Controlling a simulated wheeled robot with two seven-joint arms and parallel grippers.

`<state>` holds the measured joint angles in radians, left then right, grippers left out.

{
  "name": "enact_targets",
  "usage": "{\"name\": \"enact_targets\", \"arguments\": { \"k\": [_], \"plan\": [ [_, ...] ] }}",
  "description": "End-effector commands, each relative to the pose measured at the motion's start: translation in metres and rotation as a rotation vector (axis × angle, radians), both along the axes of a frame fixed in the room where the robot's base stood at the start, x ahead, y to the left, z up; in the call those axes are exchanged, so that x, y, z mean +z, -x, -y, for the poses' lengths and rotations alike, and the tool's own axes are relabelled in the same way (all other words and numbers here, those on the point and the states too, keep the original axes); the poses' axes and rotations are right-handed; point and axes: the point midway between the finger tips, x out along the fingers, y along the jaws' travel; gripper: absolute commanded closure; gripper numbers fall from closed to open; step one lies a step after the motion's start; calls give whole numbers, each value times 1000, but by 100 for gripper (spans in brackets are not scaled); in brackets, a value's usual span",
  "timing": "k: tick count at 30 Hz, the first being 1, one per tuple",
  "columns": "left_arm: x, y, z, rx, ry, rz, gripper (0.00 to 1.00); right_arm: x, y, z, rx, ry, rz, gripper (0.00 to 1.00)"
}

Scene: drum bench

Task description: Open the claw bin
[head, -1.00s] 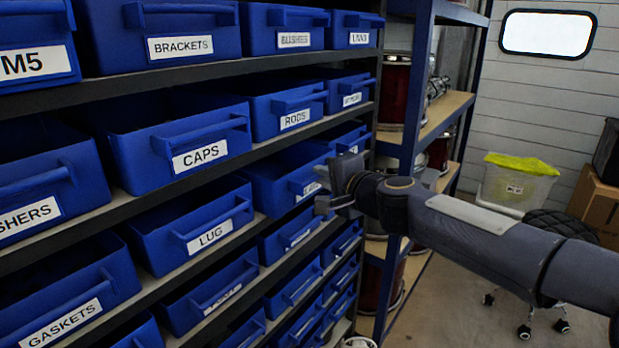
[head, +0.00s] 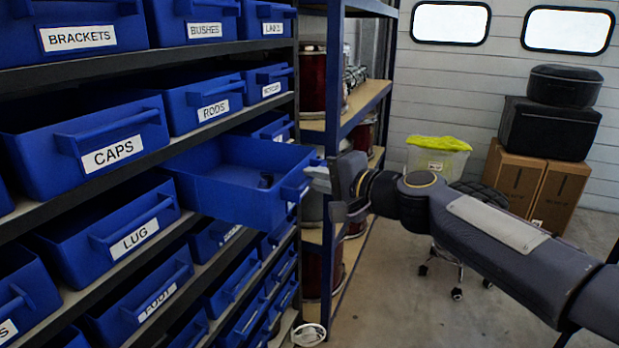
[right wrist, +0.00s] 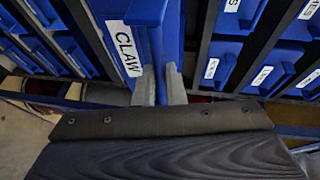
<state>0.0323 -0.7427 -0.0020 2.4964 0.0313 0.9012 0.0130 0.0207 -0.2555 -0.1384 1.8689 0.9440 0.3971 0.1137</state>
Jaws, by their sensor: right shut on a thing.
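The claw bin (head: 232,187) is a blue open-topped bin, pulled far out of its shelf row, to the right of the LUG bin in the head view. A small dark item lies inside it. Its CLAW label shows in the right wrist view (right wrist: 125,48). My right gripper (head: 318,180) is at the bin's front and shut on its handle. In the right wrist view the two fingers (right wrist: 162,88) sit on either side of the handle (right wrist: 158,45). My left gripper is not in view.
The CAPS bin (head: 85,148), RODS bin (head: 205,105) and LUG bin (head: 105,232) are close by on the dark rack. A blue-framed shelf with drums (head: 313,85) stands just behind my right gripper. Floor (head: 400,310) is open at the lower right.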

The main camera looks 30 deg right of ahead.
Motion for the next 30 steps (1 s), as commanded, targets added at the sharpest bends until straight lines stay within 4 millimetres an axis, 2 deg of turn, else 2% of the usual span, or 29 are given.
{"name": "enact_targets", "arguments": {
  "k": [7, 8, 12, 22, 26, 30],
  "plan": [
    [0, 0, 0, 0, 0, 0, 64, -1, 0, -1, 3, 0, -3, 100],
    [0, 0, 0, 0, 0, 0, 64, -1, 0, -1, 3, 0, -3, 87],
    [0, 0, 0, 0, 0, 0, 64, -1, 0, -1, 2, 0, -2, 69],
    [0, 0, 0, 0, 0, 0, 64, 1, 3, 1, 0, 0, 0, 68],
    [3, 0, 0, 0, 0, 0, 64, 5, 18, 6, -3, -1, 3, 68],
    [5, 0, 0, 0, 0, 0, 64, 10, 42, 12, -4, 0, 3, 68]
  ]
}}
